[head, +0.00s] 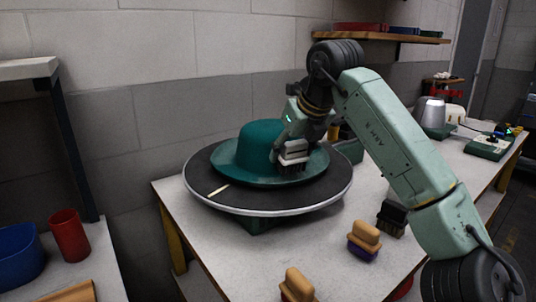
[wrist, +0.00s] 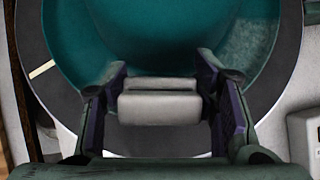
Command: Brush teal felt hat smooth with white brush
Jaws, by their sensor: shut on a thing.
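The teal felt hat (head: 258,142) sits crown up on a dark round turntable (head: 213,190) with a pale rim. My gripper (head: 289,140) is shut on the white brush (head: 293,150), whose dark bristles point down at the right part of the hat's brim. The bristles look to be at or just above the felt; I cannot tell if they touch. In the wrist view the white brush (wrist: 160,104) lies between both fingers, with the teal hat (wrist: 165,35) beyond it. A paler, rougher patch of felt (wrist: 248,42) shows on the brim at the right.
Brushes with tan handles (head: 365,236) and a black brush (head: 391,217) stand on the white table (head: 300,250) in front and right of the turntable. A metal kettle-like vessel (head: 431,113) stands at the back right. A red cup (head: 69,235) stands on a side table at left.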

